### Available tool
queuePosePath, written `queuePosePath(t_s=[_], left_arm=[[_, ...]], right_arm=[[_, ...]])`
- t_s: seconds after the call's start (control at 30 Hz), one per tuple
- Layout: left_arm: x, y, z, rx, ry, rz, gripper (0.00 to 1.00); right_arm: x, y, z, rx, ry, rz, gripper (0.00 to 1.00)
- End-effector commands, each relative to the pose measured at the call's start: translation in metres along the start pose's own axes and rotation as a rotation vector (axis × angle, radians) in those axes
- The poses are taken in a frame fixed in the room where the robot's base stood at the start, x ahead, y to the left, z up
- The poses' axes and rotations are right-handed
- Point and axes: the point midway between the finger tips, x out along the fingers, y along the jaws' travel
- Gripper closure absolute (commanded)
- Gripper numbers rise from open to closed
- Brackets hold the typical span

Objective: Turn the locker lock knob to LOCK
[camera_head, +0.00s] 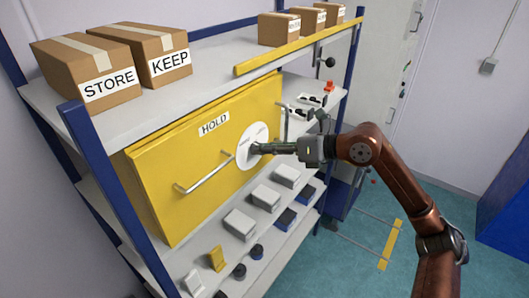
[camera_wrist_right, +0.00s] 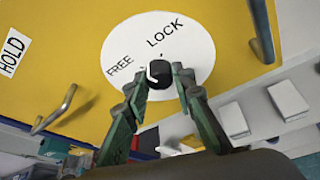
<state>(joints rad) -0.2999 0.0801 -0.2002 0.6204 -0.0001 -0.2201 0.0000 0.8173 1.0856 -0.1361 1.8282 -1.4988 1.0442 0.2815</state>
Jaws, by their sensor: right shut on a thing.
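The yellow locker (camera_head: 165,165) has a white round dial plate (camera_head: 246,143), which also shows in the right wrist view (camera_wrist_right: 190,60). The plate carries the words FREE and LOCK. A black lock knob (camera_wrist_right: 158,74) sits on the plate. A white mark shows on the knob's left side, toward the FREE side in the wrist view. My right gripper (camera_head: 260,148) reaches the plate from the right; its fingers (camera_wrist_right: 160,82) are shut on the knob from both sides. The gripper hides most of the knob in the head view. My left gripper is not in view.
A bar handle (camera_head: 207,176) and a HOLD label (camera_head: 214,124) are on the locker front. Boxes marked STORE (camera_head: 95,80) and KEEP (camera_head: 155,55) stand on the top shelf. Grey boxes (camera_head: 264,196) sit on the shelf below. Open floor (camera_head: 430,210) lies to the right.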

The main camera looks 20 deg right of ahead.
Motion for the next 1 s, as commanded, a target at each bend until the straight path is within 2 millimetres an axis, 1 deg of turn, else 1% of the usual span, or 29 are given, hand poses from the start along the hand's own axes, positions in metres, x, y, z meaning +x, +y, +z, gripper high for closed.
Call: queuePosePath(t_s=[0.1,0.43,0.8,1.0], left_arm=[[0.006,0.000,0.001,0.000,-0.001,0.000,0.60],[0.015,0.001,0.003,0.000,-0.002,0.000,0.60],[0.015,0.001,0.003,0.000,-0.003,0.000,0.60],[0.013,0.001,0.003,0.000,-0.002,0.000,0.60]], right_arm=[[0.000,-0.004,0.000,0.107,-0.010,0.040,1.00],[0.000,-0.006,0.000,0.398,-0.024,0.159,1.00],[0.000,-0.007,-0.001,0.708,-0.037,0.287,1.00],[0.000,-0.008,-0.001,0.838,-0.045,0.340,1.00]])
